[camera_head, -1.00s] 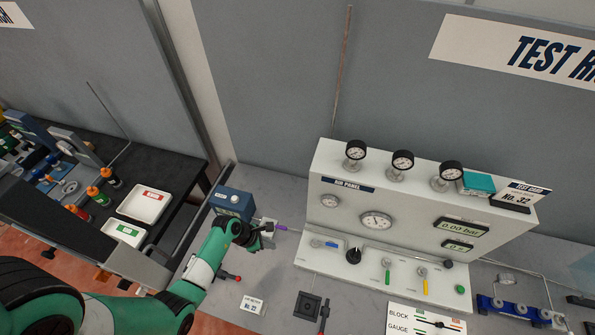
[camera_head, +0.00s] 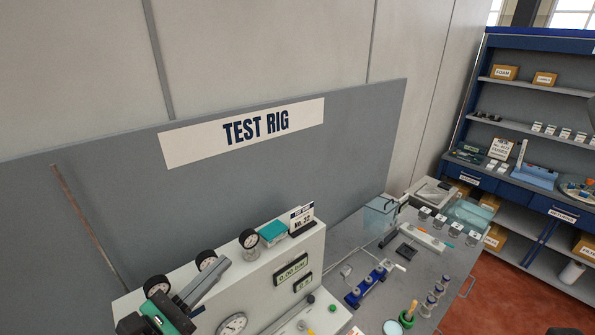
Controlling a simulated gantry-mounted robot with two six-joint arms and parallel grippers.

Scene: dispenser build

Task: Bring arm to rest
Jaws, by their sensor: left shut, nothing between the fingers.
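My left gripper (camera_head: 217,267) reaches up from the bottom left of the head view, in front of the white gauge panel (camera_head: 262,287). Its dark grey fingers are shut with nothing between them, and part of my green and black wrist shows below. The fingers overlap the panel's top left gauges in the picture; I cannot tell how far apart they are. The rest of my left arm is out of the picture. My right gripper is not in view.
A teal box (camera_head: 272,232) and a number sign (camera_head: 302,217) stand on the panel top. Right of the panel, the grey bench holds a blue fixture (camera_head: 367,286), a clear box (camera_head: 380,216) and several small jars. Blue shelving (camera_head: 507,180) stands beyond a strip of red floor.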

